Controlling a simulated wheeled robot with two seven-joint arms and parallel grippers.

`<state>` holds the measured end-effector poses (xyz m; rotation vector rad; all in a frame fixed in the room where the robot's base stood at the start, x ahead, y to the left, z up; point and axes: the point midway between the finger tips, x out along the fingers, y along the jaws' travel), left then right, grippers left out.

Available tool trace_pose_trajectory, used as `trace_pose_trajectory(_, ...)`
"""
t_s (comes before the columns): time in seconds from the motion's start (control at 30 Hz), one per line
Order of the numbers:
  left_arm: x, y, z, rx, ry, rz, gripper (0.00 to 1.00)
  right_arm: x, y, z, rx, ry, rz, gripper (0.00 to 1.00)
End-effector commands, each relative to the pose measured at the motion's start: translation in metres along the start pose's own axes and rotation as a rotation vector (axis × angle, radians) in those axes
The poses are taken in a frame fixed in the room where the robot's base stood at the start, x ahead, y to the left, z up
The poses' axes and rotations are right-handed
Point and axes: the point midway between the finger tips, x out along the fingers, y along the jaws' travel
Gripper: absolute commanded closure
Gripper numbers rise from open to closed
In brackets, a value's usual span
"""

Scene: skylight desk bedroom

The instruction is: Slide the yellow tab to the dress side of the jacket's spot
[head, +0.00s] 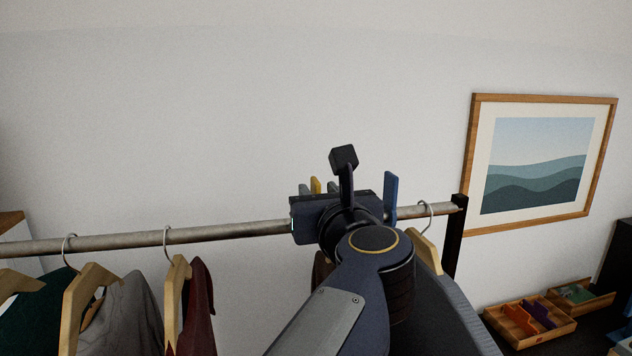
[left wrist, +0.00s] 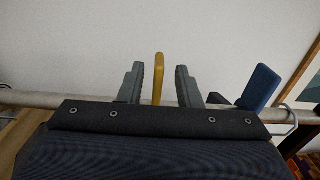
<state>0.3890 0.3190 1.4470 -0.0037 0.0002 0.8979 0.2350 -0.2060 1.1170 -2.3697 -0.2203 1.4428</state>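The yellow tab (head: 316,185) stands up from the clothes rail (head: 240,230). In the left wrist view the yellow tab (left wrist: 158,76) shows between the two grey fingers of my left gripper (left wrist: 160,86). The fingers are apart, with a gap on each side of the tab. In the head view my left gripper (head: 319,188) is over the rail, and its body hides that stretch of rail and the tab's base. A blue tab (head: 390,193) stands to the right. I cannot surely tell which garment is the jacket or the dress. My right gripper is out of view.
Green (head: 42,312), grey (head: 122,318) and maroon (head: 200,305) garments hang left of my arm. A dark garment (head: 462,312) hangs at right, partly hidden. The rail ends at a black post (head: 456,235). A wall with a framed picture (head: 540,165) is behind.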

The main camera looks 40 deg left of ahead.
Motion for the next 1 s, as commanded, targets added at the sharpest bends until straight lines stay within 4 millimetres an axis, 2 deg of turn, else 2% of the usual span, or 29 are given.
trace_pose_trajectory(0.1,0.016,0.001,0.001,0.003,0.001,0.004,0.69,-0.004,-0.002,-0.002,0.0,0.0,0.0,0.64)
trace_pose_trajectory(0.2,0.024,0.0,0.001,0.002,0.0,0.002,0.69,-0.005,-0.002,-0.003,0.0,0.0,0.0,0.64)
trace_pose_trajectory(0.5,0.027,0.0,0.0,0.003,-0.002,-0.002,0.69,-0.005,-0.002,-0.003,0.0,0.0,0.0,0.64)
trace_pose_trajectory(0.53,0.027,0.0,0.0,0.003,-0.002,-0.002,0.7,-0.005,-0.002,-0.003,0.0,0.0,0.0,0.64)
trace_pose_trajectory(0.77,0.027,0.0,0.0,0.003,-0.002,-0.001,1.0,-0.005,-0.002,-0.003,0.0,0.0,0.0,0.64)
trace_pose_trajectory(1.0,0.027,0.0,0.0,0.003,-0.002,-0.001,1.0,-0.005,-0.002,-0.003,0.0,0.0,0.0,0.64)
